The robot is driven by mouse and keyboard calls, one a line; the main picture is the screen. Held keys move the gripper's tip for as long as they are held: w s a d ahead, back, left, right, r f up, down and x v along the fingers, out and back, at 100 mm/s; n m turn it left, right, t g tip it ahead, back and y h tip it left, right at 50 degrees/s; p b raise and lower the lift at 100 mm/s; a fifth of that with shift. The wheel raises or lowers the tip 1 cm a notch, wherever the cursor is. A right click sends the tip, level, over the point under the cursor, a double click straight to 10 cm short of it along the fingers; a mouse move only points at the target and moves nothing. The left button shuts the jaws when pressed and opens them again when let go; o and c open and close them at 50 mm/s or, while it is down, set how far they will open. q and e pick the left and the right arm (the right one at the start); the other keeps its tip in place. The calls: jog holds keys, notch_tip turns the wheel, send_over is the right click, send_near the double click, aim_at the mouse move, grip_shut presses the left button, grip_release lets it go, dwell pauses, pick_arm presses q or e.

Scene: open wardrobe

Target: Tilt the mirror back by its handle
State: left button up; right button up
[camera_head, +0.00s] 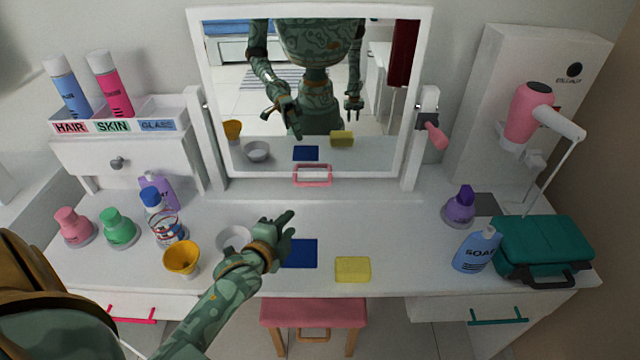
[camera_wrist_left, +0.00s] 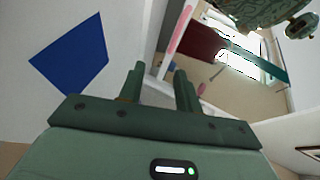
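The white-framed mirror (camera_head: 385,155) stands at the back of the white table between two side posts. Its pink handle (camera_head: 313,174) is at the middle of the bottom edge. My left gripper (camera_head: 289,217) is in front of the handle and to its left, above the table near the blue square, apart from the handle. In the left wrist view its fingers (camera_wrist_left: 159,82) are spread with nothing between them. A pink bar, apparently the handle (camera_wrist_left: 182,27), shows beyond the fingertips. My right gripper shows only as a small reflection in the glass.
A blue square (camera_head: 300,253), a yellow sponge (camera_head: 352,269) and a grey bowl (camera_head: 234,239) lie near the gripper. A yellow cup (camera_head: 182,259) and bottles stand left. A pink knob (camera_head: 433,132) sits on the right post.

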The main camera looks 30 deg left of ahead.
aim_at(312, 185)
pick_arm(q)
jog(key=shift+m+t+y, duration=0.3)
jog(key=shift+t, duration=0.2)
jog(key=b+x, duration=0.2)
jog(key=x, duration=0.3)
jog(key=b+x, duration=0.1)
jog(key=x, duration=0.5)
jog(key=a+r+b+x, duration=0.1)
jog(key=b+x, duration=0.1)
jog(key=x, duration=0.3)
jog(key=shift+w+b, duration=0.35)
jog(key=shift+w, duration=0.05)
jog(key=shift+w+a, duration=0.1)
jog(key=shift+w, duration=0.4)
jog(key=shift+r, duration=0.1)
grip_shut()
jog(key=s+d+r+n+g+h+p, duration=0.1)
jog(key=s+d+r+g+p, duration=0.2)
jog(key=p, duration=1.1)
jog(key=shift+s+d, duration=0.35)
jog(key=shift+s, duration=1.2)
